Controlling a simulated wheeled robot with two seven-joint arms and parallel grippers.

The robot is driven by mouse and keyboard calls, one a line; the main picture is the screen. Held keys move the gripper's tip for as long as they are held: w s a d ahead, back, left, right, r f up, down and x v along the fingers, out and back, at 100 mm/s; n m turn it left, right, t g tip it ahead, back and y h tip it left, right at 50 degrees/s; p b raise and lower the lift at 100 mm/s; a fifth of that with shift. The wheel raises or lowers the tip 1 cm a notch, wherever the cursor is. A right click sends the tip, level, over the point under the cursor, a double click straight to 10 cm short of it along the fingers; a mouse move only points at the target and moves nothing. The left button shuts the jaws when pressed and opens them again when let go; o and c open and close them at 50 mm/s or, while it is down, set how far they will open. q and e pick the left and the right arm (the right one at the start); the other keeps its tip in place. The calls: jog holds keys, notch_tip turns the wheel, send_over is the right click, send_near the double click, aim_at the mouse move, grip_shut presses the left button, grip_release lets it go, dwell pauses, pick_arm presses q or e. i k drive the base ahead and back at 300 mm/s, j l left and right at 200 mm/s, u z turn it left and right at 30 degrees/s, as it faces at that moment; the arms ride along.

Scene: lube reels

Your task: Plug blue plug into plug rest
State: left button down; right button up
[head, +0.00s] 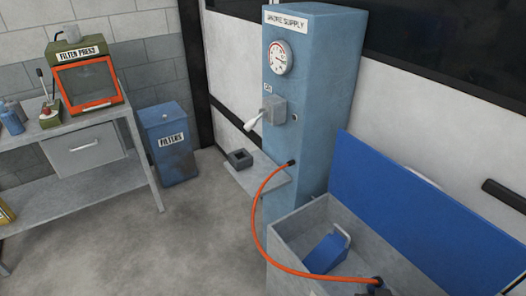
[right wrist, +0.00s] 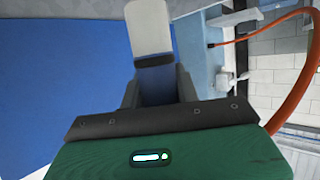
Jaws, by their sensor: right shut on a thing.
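The blue plug (head: 374,281) is at the bottom edge of the head view, on the end of an orange hose (head: 258,220). My right gripper (head: 378,290) shows only as a dark part there. In the right wrist view its fingers (right wrist: 157,88) are shut on the blue plug, whose pale end (right wrist: 150,30) points away from the palm. The likely plug rest, a small dark grey block (head: 240,158) with a square recess, sits on the shelf in front of the blue supply cabinet. The plug is well apart from it. My left gripper is not in view.
The blue supply cabinet (head: 312,110) carries a gauge and a white-handled lever (head: 262,114). An open grey bin (head: 300,230) with a raised blue lid (head: 425,210) holds a blue item (head: 326,252). A filters bin (head: 170,145) and workbench stand left. The middle floor is clear.

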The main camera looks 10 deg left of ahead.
aim_at(241, 162)
jog(key=i+j, duration=0.2)
jog(key=j, duration=0.15)
jog(key=i+j+z, duration=0.15)
jog(key=i+j, duration=0.25)
jog(key=j, duration=0.25)
jog(key=i+j+z, duration=0.1)
jog(key=j, duration=0.25)
jog(key=i+j+z, duration=0.1)
jog(key=i+j, duration=0.15)
jog(key=j, duration=0.15)
jog(key=i+j, duration=0.15)
jog(key=j, duration=0.25)
jog(key=i+j+z, duration=0.1)
jog(key=j, duration=0.25)
jog(key=i+j+z, duration=0.1)
jog(key=j, duration=0.3)
jog(key=i, duration=0.1)
